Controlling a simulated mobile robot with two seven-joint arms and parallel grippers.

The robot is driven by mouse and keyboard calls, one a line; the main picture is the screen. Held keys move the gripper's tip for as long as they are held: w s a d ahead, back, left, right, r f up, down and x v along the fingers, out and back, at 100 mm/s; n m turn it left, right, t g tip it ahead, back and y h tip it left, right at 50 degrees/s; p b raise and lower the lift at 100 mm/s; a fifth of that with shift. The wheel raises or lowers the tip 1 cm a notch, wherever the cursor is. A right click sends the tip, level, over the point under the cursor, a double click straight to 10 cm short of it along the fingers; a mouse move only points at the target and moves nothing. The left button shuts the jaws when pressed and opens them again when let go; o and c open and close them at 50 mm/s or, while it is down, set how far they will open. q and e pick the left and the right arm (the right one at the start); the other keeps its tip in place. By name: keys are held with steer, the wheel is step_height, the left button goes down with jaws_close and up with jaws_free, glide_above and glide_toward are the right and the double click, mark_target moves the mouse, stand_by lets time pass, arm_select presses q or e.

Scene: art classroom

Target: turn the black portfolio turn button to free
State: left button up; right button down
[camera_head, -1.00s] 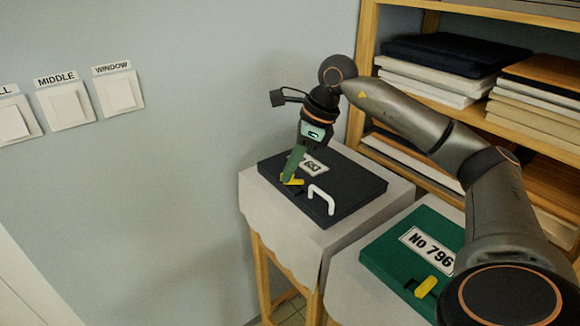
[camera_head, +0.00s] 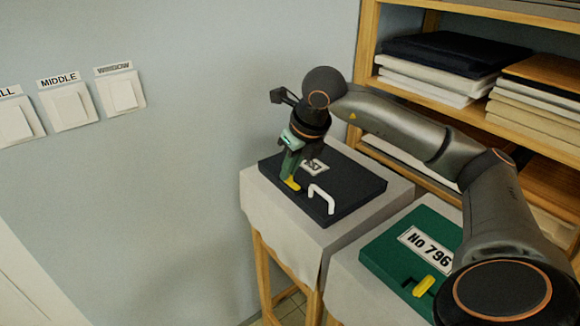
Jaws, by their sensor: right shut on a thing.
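The black portfolio (camera_head: 350,192) lies flat on a cloth-covered stand, with a white number label (camera_head: 316,167) and a white handle (camera_head: 321,197) on its top. Its yellow turn button (camera_head: 292,184) is at the left part of the top. My right gripper (camera_head: 290,174) reaches down onto the button and is shut on it. The green fingers cover part of the button, and the gripper hides part of the label. The visible yellow end points toward the lower right of the picture. My left gripper is not in view.
A green portfolio (camera_head: 383,258) marked No 796, with its own yellow button (camera_head: 424,286), lies on a second covered stand at front right. A wooden shelf (camera_head: 366,60) with stacked folders stands behind. Labelled wall switches (camera_head: 68,107) are at left.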

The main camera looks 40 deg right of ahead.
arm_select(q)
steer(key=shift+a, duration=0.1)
arm_select(e)
steer(key=shift+m, duration=0.4)
steer(key=c, duration=1)
jaws_free()
arm_select(q)
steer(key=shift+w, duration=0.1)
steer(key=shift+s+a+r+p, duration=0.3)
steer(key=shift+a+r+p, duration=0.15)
steer(key=shift+p, duration=0.3)
arm_select(e)
steer(key=v, duration=1.2)
steer(key=shift+a+r, duration=0.25)
steer(key=shift+r, duration=0.05)
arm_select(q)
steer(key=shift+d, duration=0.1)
